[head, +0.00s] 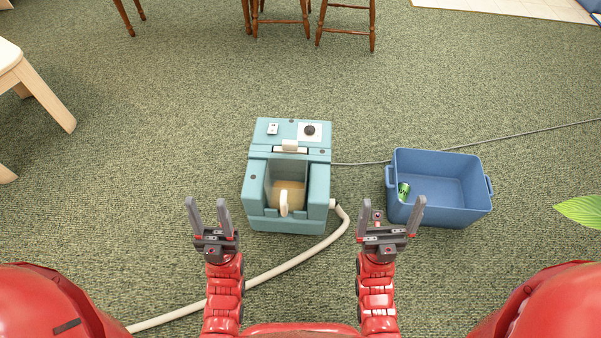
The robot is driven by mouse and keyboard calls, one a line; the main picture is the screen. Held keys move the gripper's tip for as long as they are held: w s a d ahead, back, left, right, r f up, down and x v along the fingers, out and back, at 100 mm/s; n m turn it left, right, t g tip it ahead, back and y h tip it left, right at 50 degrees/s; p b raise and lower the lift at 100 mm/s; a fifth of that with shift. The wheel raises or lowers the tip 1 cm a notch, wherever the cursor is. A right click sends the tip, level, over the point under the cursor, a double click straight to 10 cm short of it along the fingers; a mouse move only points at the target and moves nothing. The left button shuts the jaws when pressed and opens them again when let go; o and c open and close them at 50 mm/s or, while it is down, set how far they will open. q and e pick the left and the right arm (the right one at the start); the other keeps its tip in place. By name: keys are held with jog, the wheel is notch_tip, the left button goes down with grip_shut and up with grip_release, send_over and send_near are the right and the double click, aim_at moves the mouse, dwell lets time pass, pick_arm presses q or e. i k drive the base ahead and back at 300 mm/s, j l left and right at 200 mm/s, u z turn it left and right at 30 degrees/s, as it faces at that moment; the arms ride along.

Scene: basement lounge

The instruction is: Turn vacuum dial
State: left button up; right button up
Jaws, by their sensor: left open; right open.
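The teal vacuum (257,170) stands upright on the carpet in the middle of the head view. Its black dial (310,130) sits on a white plate at the right of its top panel. A small white switch plate (272,128) is at the left of that panel. The front has an open recess with a white handle-like part (284,203) in it. My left gripper (208,213) is open and empty, in front of the vacuum's left side. My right gripper (391,217) is open and empty, right of the vacuum and in front of the blue bin. Neither touches the dial.
A blue bin (450,211) with a green can (403,191) inside stands at right. A cream hose (300,257) curves across the floor from the vacuum's right side. A grey cord (520,138) runs rightward behind the bin. Wooden stools (345,30) stand at the back.

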aim_at(309, 130)
jog(key=i+z, duration=0.1)
jog(key=i, duration=0.8)
